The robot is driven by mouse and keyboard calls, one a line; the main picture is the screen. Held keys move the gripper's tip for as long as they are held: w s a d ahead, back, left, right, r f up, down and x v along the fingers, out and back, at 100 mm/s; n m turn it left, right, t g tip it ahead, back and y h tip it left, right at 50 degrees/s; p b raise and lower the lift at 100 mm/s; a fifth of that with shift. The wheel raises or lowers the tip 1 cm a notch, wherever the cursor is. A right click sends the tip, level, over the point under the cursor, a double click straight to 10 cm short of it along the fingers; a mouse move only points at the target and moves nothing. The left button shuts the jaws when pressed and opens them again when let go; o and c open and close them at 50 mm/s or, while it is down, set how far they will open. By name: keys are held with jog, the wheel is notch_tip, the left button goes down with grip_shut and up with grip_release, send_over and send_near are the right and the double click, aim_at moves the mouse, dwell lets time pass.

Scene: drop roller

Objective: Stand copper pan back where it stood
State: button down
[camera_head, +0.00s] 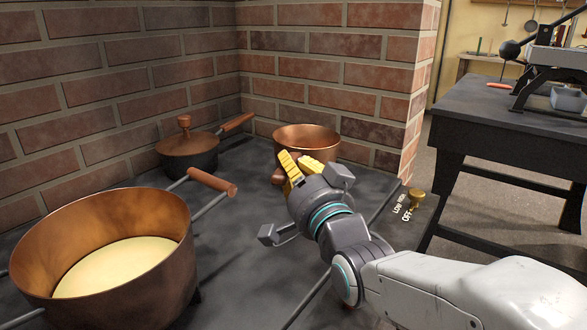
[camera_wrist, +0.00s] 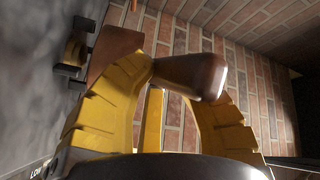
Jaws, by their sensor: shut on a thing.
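The small copper pan (camera_head: 306,138) is by the brick corner, just beyond my gripper in the head view. My yellow fingers (camera_head: 302,166) are closed around its brown handle, whose rounded end (camera_head: 279,176) sticks out to the left.
A large copper pot (camera_head: 45,252) of cream liquid stands front left on the dark stove top (camera_head: 240,205). A dark lidded pan (camera_head: 187,158) stands behind. Brick walls (camera_head: 330,60) close off the back. A brass knob (camera_head: 415,197) is at the right edge, and a dark table (camera_head: 510,125) stands beyond.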

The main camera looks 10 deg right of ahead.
jog(key=shift+f, duration=0.2)
jog(key=c, duration=1.6)
grip_release()
jog(key=shift+f, duration=0.2)
jog(key=o, duration=0.5)
jog(key=shift+r, duration=0.15)
